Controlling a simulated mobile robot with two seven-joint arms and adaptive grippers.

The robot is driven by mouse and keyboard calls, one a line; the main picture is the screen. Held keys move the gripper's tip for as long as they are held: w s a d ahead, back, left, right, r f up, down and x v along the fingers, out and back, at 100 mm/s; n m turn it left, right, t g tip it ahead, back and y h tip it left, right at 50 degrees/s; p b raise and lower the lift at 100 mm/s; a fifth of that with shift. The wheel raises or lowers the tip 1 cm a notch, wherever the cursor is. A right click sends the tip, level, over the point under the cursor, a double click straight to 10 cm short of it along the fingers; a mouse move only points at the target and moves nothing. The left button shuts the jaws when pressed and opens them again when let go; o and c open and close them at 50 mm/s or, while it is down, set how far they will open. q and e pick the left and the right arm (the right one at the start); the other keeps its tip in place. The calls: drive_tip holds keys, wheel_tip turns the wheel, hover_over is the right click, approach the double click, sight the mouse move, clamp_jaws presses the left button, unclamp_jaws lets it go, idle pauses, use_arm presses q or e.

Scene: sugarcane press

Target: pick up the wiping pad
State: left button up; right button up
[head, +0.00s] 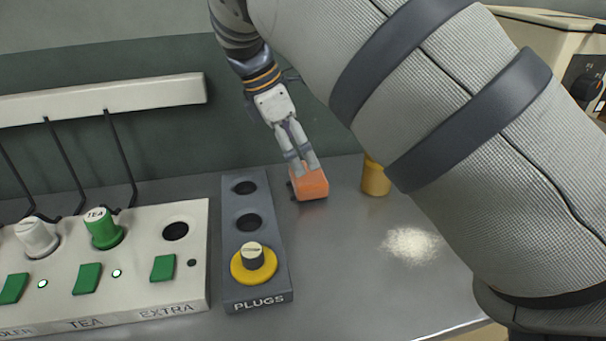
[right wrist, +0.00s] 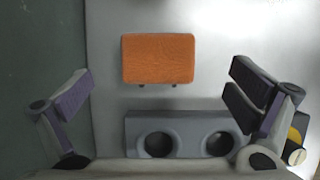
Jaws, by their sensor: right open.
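The wiping pad is an orange block. In the head view the pad (head: 311,186) lies on the grey metal counter, right of the plug rack's far end. My right gripper (head: 303,163) hangs over it from above, and its fingers hide part of the pad's back. In the right wrist view the pad (right wrist: 158,58) shows whole, with two small dark feet at its lower edge. The open fingers of my right gripper (right wrist: 166,90) are spread wider than the pad, with nothing between them. Whether the fingers touch it is unclear. My left gripper is not in view.
The dark plug rack (head: 262,299) holds a yellow-collared plug. A yellow container (head: 376,178) stands right of the pad. White powder (head: 411,245) lies on the counter (head: 345,270). A white control panel (head: 150,220) with green buttons is at left.

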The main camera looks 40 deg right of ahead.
sight(308, 172)
drive_tip(key=x, duration=0.7)
drive_tip(key=shift+w+a, duration=0.15)
drive_tip(key=shift+w, duration=0.1)
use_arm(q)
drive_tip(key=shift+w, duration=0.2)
use_arm(e)
drive_tip(key=c, duration=1.3)
